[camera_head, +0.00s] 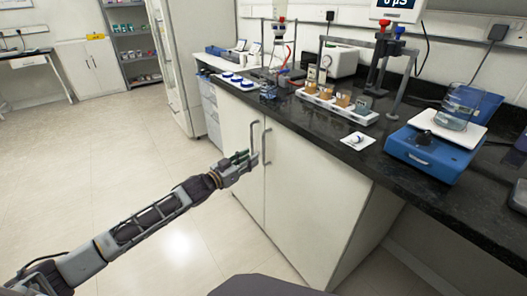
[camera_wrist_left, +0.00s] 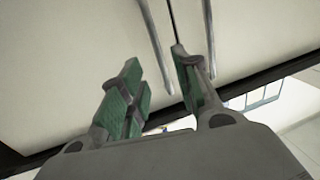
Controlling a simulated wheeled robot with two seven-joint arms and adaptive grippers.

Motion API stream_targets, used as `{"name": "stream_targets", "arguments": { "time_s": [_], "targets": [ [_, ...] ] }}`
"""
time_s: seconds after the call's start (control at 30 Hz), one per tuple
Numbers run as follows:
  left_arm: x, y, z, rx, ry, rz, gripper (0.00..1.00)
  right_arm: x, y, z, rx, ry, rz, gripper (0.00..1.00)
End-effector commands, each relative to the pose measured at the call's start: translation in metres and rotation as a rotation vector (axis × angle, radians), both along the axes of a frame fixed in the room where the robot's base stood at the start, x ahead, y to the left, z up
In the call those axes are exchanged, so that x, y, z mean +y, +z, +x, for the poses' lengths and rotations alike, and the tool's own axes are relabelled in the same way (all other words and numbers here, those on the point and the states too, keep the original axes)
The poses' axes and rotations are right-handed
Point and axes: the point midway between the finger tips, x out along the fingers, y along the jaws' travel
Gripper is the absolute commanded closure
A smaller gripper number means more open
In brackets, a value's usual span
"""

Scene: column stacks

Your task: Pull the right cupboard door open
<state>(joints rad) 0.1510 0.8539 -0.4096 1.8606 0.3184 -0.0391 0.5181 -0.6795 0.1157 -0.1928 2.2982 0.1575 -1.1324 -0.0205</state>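The white cupboard under the black counter has two doors, both closed, with upright grey bar handles side by side at the seam. The right cupboard door (camera_head: 305,200) has its handle (camera_head: 265,146) just right of the left door's handle (camera_head: 253,137). My left gripper (camera_head: 250,160) is at the lower part of the handles. In the left wrist view, which looks turned over, its green-padded fingers (camera_wrist_left: 157,92) are apart. The right door's handle (camera_wrist_left: 154,42) lines up with the gap between them; the left door's handle (camera_wrist_left: 208,30) is outside. Contact cannot be told. My right gripper is not in view.
The black counter (camera_head: 330,123) overhangs the doors and carries a blue-and-white balance (camera_head: 437,148), a rack of samples (camera_head: 335,104) and other lab items. A drawer unit (camera_head: 209,107) and tall white cabinet (camera_head: 175,65) stand farther left. The floor (camera_head: 120,150) before the cupboard is clear.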

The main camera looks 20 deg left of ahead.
Motion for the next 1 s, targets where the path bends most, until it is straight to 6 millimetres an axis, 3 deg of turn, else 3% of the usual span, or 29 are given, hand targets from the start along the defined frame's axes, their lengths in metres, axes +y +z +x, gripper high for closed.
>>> {"name": "stream_targets", "arguments": {
  "time_s": [1.0],
  "targets": [
    [-0.027, 0.000, 0.054, -0.002, 0.000, -0.001, 0.68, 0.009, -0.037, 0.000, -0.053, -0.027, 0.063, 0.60]
  ]
}}
